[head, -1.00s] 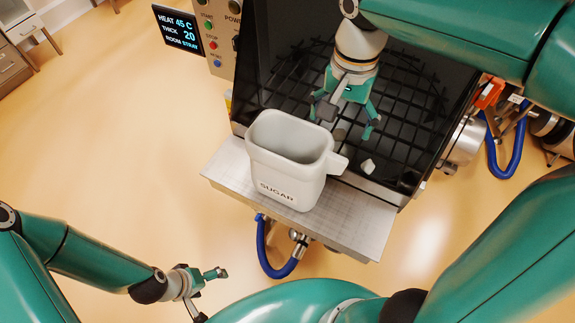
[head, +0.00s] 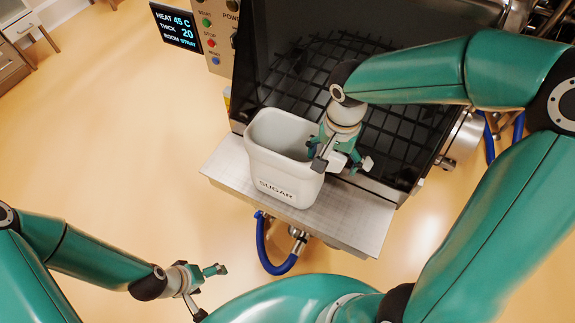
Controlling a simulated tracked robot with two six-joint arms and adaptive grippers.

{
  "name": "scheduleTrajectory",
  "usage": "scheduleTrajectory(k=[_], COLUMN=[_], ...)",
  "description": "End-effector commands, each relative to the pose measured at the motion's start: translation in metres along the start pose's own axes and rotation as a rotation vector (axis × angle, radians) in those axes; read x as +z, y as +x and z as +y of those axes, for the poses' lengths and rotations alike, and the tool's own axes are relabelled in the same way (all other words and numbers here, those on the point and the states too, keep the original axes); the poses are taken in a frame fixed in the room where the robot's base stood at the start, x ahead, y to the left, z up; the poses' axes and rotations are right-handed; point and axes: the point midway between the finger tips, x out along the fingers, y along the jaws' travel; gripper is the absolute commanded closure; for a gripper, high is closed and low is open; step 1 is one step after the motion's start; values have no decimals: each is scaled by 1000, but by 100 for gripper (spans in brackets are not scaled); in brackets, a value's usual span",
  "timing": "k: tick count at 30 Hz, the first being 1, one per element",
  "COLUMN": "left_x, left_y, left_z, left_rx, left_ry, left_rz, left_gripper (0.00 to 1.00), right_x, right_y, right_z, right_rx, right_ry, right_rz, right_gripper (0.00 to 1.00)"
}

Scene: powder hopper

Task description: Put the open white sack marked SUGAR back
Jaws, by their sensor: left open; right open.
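The open white sack marked SUGAR (head: 276,170) stands upright on the metal shelf at the front of the hopper, its top open. My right gripper (head: 338,168) is open at the sack's right side, over the handle-like tab, which it largely hides. I cannot tell whether the fingers touch the sack. My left gripper (head: 206,283) is open and empty at the lower left, well away from the sack.
The metal shelf (head: 350,222) has bare room right of the sack. Behind it is the hopper's dark grid (head: 390,125). A display (head: 176,27) and button panel (head: 212,35) stand at the upper left. A blue hose (head: 268,255) hangs below the shelf.

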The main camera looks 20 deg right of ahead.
Motion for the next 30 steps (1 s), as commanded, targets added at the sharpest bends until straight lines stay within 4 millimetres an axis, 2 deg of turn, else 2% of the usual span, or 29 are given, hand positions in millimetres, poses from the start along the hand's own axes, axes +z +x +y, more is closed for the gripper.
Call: scheduleTrajectory(k=[8, 21, 22, 30], left_x=[0, 0, 0, 0], left_y=[0, 0, 0, 0], left_z=[0, 0, 0, 0], left_rx=[0, 0, 0, 0], left_ry=[0, 0, 0, 0], left_rz=[0, 0, 0, 0], left_gripper=[15, 15, 15, 15], right_x=[0, 0, 0, 0], right_y=[3, 3, 3, 0], right_z=[0, 0, 0, 0], right_rx=[-1, -1, -2, -2], right_ry=[1, 0, 1, 0], right_rz=[0, 0, 1, 2], right_gripper=[11, 84, 88, 88])
